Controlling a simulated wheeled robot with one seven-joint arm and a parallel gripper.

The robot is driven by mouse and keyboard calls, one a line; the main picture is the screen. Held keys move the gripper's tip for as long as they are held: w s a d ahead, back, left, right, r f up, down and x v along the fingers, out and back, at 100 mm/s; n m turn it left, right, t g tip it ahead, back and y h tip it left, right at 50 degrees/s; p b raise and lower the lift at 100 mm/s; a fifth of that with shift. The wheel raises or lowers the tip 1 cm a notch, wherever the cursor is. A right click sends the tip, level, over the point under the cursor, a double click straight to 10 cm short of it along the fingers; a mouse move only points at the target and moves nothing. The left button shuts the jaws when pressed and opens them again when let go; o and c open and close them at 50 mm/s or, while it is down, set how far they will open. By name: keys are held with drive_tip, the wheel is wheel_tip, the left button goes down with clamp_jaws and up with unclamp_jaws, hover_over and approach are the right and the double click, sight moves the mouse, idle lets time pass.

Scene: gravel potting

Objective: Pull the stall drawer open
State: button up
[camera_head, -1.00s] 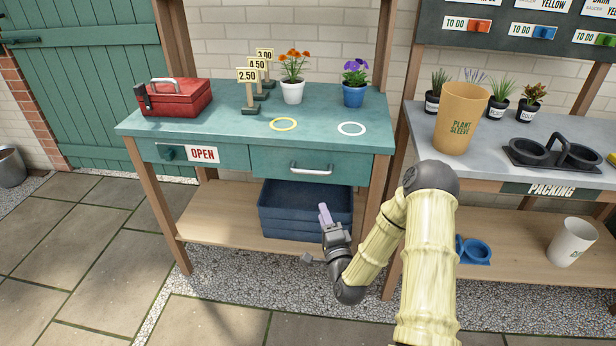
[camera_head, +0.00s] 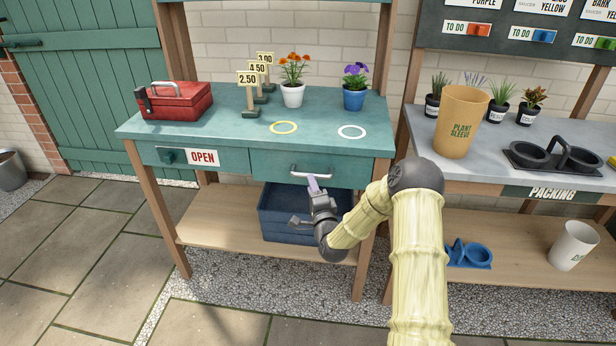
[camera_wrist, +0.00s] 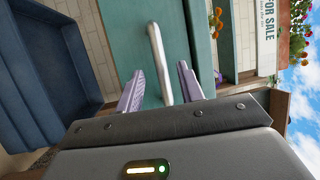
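The stall drawer (camera_head: 265,165) has a green front with a metal bar handle (camera_head: 312,175) and sits shut under the stall's green top. My gripper (camera_head: 313,185) is just below and in front of the handle. In the wrist view, the two lilac fingers (camera_wrist: 158,88) are spread apart, and the pale handle (camera_wrist: 159,60) shows in the gap between them, ahead of the drawer front (camera_wrist: 132,40). I cannot tell whether a finger touches the handle.
Another front with an OPEN sign (camera_head: 203,157) is to the left. On top are a red toolbox (camera_head: 178,100), price signs and potted flowers. The packing bench (camera_head: 480,150) stands to the right.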

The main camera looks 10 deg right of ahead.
drive_tip(key=shift+x, duration=2.7)
clamp_jaws()
